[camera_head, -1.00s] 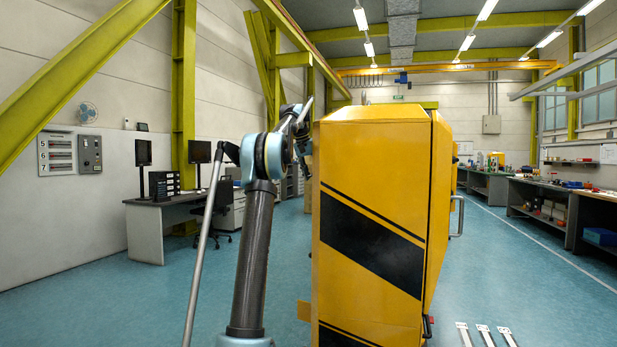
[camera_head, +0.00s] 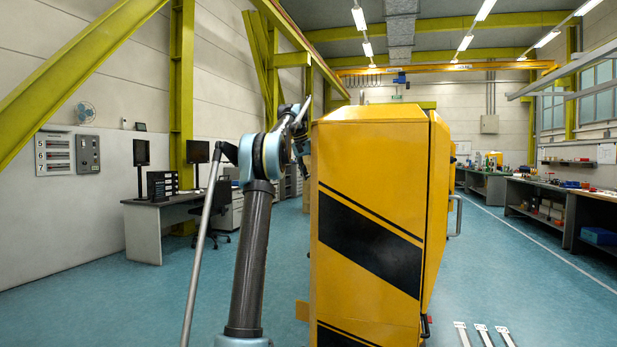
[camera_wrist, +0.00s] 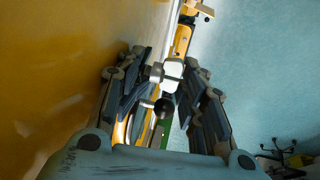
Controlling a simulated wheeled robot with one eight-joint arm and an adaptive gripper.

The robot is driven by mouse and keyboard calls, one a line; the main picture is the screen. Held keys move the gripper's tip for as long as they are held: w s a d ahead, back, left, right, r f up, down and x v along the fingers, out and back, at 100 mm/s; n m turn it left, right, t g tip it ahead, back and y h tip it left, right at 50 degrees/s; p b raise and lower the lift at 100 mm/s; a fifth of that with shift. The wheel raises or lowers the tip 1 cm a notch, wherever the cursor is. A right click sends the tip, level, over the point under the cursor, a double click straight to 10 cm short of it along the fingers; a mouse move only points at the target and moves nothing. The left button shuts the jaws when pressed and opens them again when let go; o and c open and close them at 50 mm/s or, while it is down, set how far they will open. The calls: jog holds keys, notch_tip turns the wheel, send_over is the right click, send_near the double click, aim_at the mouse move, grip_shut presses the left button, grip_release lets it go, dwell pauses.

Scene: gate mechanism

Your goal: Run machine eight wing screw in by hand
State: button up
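My gripper (camera_wrist: 166,60) shows in the wrist view with its two dark fingers spread apart. Between the fingers is a small grey metal piece (camera_wrist: 156,73), possibly the wing screw, close to the left finger; I cannot tell whether they touch. A white plate (camera_wrist: 173,77) lies right beside it, and a dark round knob (camera_wrist: 163,107) sits nearer the palm. The yellow machine (camera_head: 375,210) with black stripes stands in the head view. My arm reaches behind its left edge, so the gripper is hidden there. No number eight is readable.
The machine's yellow side (camera_wrist: 65,70) runs close along the left in the wrist view. A desk (camera_head: 165,220) with monitors stands at left, and workbenches (camera_head: 540,205) line the right. Flat metal strips (camera_head: 482,334) lie low at the front right. Blue floor is open around.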

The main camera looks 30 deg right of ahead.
jog(key=shift+w+a, duration=1.05)
jog(key=shift+w, duration=0.2)
jog(key=o, duration=0.9)
jog(key=shift+w+a, duration=0.2)
jog(key=shift+c, duration=0.2)
jog(key=shift+s+d, duration=0.1)
